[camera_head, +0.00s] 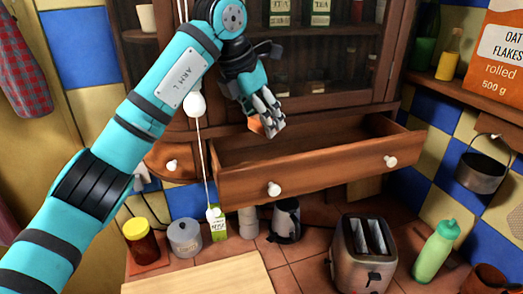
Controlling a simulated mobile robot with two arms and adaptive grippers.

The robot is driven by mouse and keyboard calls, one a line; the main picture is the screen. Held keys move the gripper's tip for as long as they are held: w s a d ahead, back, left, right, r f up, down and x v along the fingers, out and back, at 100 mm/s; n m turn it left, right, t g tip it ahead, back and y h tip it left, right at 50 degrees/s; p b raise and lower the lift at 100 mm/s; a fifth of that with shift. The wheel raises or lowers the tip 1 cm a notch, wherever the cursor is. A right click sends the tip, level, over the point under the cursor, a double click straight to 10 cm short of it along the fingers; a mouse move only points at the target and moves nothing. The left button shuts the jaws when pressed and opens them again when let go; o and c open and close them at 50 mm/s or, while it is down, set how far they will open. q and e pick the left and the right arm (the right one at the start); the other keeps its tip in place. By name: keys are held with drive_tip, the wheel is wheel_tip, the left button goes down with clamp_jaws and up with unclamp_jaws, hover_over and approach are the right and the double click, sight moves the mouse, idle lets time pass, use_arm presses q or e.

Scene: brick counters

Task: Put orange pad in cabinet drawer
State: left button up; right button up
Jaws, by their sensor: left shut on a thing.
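The orange pad (255,125) shows as a small orange piece at the fingertips of my left gripper (267,122). The gripper is shut on it. My left arm comes in from the left, and the gripper points down above the left part of the open cabinet drawer (330,176). The wide wooden drawer is pulled out and has two white knobs. The part of its inside that shows looks empty. Most of the pad is hidden by the fingers. My right gripper is not in view.
A smaller drawer (172,163) is to the left. Below stand a toaster (362,262), a green bottle (436,252), a lidded pot (184,238) and a jar (141,241). A white cord with a knob (196,104) hangs near my arm. A pan (481,172) hangs at right.

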use_arm(q)
drive_tip(key=f+p, duration=0.1)
drive_tip(key=f, duration=0.3)
drive_tip(key=f+p, duration=0.1)
drive_tip(key=f, duration=0.3)
drive_tip(key=shift+s+d, duration=0.15)
drive_tip(key=shift+d, duration=0.05)
wheel_tip(320, 180, down, 2)
drive_tip(key=p, duration=0.3)
drive_tip(key=shift+f, duration=0.25)
drive_tip(key=shift+w+f, duration=0.2)
drive_tip(key=shift+f, duration=0.25)
drive_tip(key=shift+f, duration=0.1)
drive_tip(key=o, duration=0.6)
drive_tip(key=shift+f, duration=0.1)
drive_tip(key=shift+c, duration=0.2)
drive_tip(key=shift+o, duration=0.9)
